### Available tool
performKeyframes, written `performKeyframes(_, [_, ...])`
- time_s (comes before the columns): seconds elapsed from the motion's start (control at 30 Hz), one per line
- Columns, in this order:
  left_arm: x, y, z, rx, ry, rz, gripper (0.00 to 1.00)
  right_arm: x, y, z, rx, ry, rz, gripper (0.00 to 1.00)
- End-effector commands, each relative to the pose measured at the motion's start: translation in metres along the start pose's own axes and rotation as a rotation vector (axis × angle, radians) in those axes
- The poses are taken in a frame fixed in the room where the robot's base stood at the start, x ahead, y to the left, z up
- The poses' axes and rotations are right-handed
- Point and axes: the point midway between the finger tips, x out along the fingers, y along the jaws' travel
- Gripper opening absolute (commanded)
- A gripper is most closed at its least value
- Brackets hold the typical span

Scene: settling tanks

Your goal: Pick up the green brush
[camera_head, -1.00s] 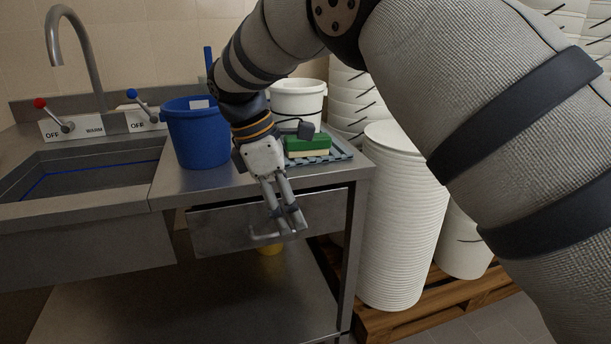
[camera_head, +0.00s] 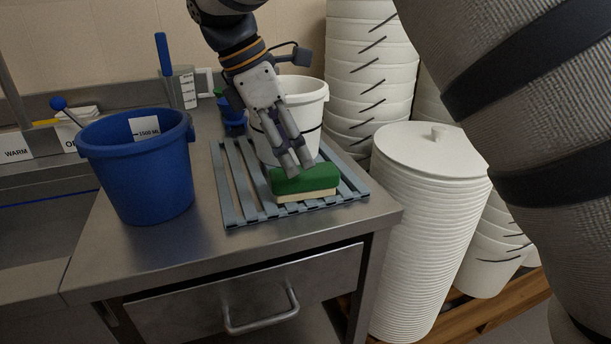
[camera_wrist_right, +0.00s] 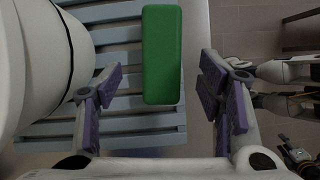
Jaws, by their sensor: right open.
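The green brush (camera_head: 303,180) has a green block top and a pale underside. It lies on a grey slatted rack (camera_head: 232,193) at the right end of the steel counter. My right gripper (camera_head: 297,172) comes down from above and its fingertips overlap the brush in the head view. In the right wrist view the brush (camera_wrist_right: 163,55) shows between and ahead of the open, empty fingers of that gripper (camera_wrist_right: 160,105). The fingers look apart from the brush's sides. My left gripper is not in view.
A white bucket (camera_head: 304,100) stands on the rack right behind the brush, close to the gripper. A blue bucket (camera_head: 138,175) stands to the left. A drawer with a handle (camera_head: 262,318) is below. Stacked white lids (camera_head: 425,230) stand right of the counter.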

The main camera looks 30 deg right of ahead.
Motion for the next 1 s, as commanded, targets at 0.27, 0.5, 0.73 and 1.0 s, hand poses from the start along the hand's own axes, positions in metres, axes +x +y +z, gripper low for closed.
performKeyframes(0.27, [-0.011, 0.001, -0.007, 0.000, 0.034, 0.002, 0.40, 0.044, -0.006, 0.001, 0.002, 0.001, 0.001, 0.62])
performKeyframes(0.5, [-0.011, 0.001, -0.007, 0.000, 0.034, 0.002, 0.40, 0.062, -0.004, 0.000, 0.001, 0.001, 0.001, 0.62])
performKeyframes(0.73, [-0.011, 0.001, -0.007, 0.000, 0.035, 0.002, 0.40, 0.062, -0.004, 0.000, 0.001, 0.000, 0.000, 0.62])
performKeyframes(1.0, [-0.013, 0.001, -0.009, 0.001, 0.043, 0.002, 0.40, 0.065, -0.005, -0.001, 0.000, 0.001, 0.001, 0.62])
